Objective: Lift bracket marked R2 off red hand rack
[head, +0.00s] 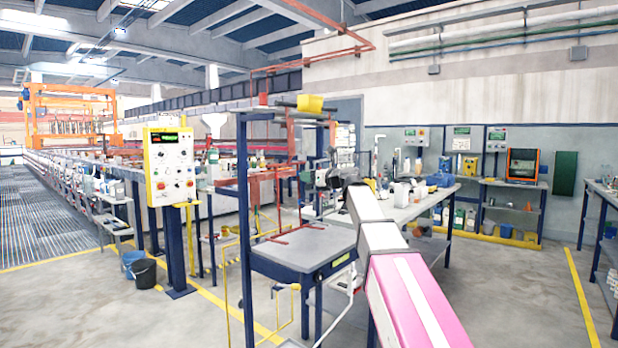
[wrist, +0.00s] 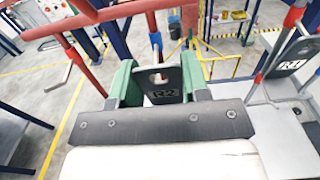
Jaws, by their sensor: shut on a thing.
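The bracket marked R2 (wrist: 165,92) is a dark plate with a slot near its top, in the middle of the wrist view. My gripper (wrist: 158,72) is shut on it, with a green finger on each side. The red hand rack (wrist: 85,17) shows as thick red bars above and left. A red arm (wrist: 152,22) with a blue band and grey tip comes down to the bracket's top; I cannot tell whether the tip is still through the slot. In the head view my gripper (head: 328,178) is beside the red rack (head: 291,135); the bracket is too small to make out there.
Another dark marked bracket (wrist: 290,65) hangs at the right in the wrist view, its mark hard to read. In the head view a grey-topped table (head: 300,257) stands below the rack, inside a blue frame (head: 243,190). A bench (head: 425,205) with bottles stands behind my arm.

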